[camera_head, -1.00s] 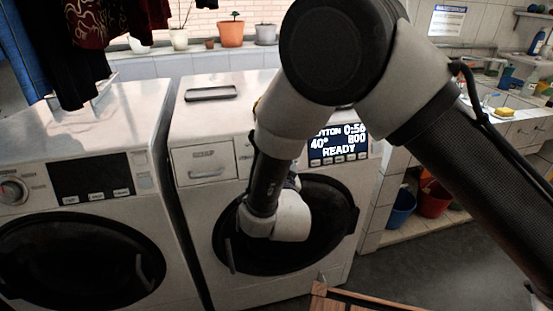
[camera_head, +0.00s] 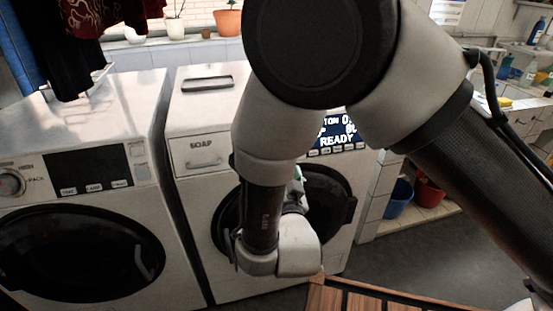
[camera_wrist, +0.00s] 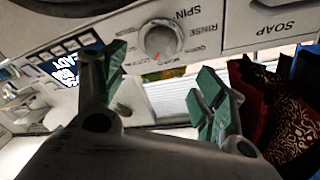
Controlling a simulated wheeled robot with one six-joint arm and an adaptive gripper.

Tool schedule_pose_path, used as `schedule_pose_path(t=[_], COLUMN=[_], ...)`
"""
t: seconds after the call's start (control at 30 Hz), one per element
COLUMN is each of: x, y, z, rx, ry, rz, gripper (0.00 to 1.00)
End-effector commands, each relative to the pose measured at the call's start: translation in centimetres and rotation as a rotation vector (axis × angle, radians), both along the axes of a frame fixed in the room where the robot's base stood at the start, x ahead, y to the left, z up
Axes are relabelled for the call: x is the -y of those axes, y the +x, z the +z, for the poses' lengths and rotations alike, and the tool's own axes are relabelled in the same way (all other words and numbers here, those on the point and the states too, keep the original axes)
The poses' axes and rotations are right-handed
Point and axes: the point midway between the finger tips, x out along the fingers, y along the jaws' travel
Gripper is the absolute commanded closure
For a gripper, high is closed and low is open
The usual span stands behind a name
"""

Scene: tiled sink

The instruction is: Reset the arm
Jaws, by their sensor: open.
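My arm reaches down in front of the right-hand white washing machine (camera_head: 190,128), with its wrist before the dark round door (camera_head: 338,205). In the head view my gripper is mostly hidden behind the wrist; only a small teal bit shows. In the wrist view my gripper (camera_wrist: 162,68) is open, its teal-padded fingers wide apart with nothing between them. Beyond the fingers, the tilted wrist view shows the machine's control panel with a round dial (camera_wrist: 161,39), a soap drawer (camera_wrist: 275,22) and a lit display (camera_wrist: 62,72).
A second washing machine (camera_head: 75,130) stands at the left, with clothes (camera_head: 85,25) hanging above it. A wooden slatted top (camera_head: 370,300) is at the bottom. Blue (camera_head: 398,200) and red (camera_head: 430,192) buckets sit under the sink counter at right. Grey floor (camera_head: 425,250) is open there.

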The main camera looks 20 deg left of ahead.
Motion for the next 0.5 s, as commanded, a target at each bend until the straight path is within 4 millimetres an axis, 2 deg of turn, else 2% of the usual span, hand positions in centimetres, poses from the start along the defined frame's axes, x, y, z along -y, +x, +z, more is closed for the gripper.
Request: schedule_pose_path(t=[0.17, 0.5], x=[0.61, 0.68], y=[-1.38, -1.48], z=[0.02, 0.02], rx=[0.000, 0.001], ry=[0.000, 0.000], rz=[0.001, -0.001], gripper=[0.29, 0.29])
